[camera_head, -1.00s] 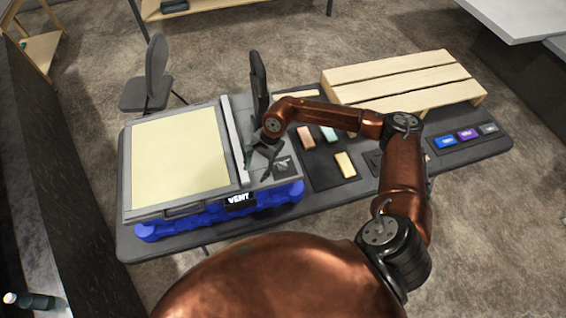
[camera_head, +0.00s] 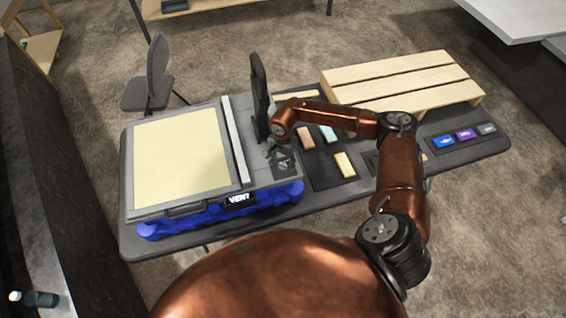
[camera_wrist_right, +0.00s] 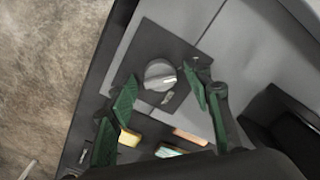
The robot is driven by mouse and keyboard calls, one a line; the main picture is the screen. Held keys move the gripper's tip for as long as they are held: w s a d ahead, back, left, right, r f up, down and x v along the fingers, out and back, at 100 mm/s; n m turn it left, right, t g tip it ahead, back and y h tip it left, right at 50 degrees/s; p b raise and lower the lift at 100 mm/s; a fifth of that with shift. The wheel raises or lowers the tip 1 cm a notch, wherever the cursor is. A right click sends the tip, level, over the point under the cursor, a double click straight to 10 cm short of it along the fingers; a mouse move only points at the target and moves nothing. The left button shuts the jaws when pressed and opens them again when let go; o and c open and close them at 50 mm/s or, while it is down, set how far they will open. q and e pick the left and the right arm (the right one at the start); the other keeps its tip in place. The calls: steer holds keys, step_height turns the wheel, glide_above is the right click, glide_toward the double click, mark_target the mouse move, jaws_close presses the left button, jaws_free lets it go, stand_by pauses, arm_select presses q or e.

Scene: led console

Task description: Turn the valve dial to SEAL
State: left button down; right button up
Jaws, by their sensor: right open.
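The valve dial (camera_wrist_right: 160,74) is a round pale grey knob on a dark square plate (camera_wrist_right: 150,97) in the right wrist view. In the head view my right gripper (camera_head: 283,159) covers the plate at the console's right end and hides the dial. The blue-based console (camera_head: 160,229) has a small display (camera_head: 242,199) reading VENT. My right gripper also shows in the wrist view (camera_wrist_right: 163,84). Its green-padded fingers are open, one on each side of the dial, with visible gaps. Whether the fingertips are level with the dial is unclear. My left gripper is not in view.
A dark upright panel (camera_head: 259,88) stands just behind the right gripper. Coloured blocks (camera_head: 345,164) lie on a dark mat to the right. A wooden pallet (camera_head: 400,78) is at the back right of the table, and a chair (camera_head: 150,85) stands behind.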

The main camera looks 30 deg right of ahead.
steer(key=shift+c, duration=0.6)
steer(key=c, duration=1)
